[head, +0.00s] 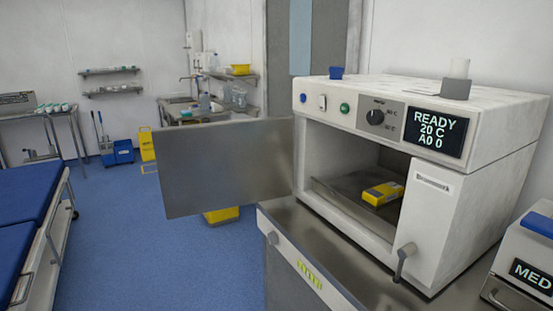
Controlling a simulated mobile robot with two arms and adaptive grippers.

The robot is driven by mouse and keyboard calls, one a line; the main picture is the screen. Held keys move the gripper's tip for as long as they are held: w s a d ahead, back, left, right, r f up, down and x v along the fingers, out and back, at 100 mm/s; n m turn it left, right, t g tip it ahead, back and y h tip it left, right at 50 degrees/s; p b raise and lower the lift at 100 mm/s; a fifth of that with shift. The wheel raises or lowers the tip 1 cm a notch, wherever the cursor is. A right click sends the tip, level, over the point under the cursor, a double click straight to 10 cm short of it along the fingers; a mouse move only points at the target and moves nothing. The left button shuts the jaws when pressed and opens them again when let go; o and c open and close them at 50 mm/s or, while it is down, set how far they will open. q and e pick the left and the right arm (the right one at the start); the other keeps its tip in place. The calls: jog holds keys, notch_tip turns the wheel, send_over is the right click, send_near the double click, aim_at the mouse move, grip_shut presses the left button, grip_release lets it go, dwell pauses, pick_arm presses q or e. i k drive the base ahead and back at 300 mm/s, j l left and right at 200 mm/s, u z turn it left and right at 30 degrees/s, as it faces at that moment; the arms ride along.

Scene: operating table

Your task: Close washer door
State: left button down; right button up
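The washer (467,194) is a white box-shaped machine on a metal cabinet at the right. Its door (222,167) is a flat grey panel that stands wide open, swung out to the left of the chamber opening. Inside the open chamber a yellow box (383,193) lies on a grey tray (345,205). A lever handle (404,258) is on the washer's front, below right of the opening. The display (436,131) reads "READY 20 C A0 0". Neither of my grippers is in view.
The metal cabinet (300,245) under the washer has a front edge with a round knob. A blue bed (28,200) stands at the left. Blue floor (150,250) between bed and cabinet is clear. A box marked "MED" (527,250) sits at the right edge.

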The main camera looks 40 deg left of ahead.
aim_at(203, 168)
jog(key=j+z, duration=0.5)
jog(key=j, duration=0.45)
jog(key=k+j+z, duration=0.1)
jog(key=j+z, duration=0.4)
jog(key=j, duration=0.5)
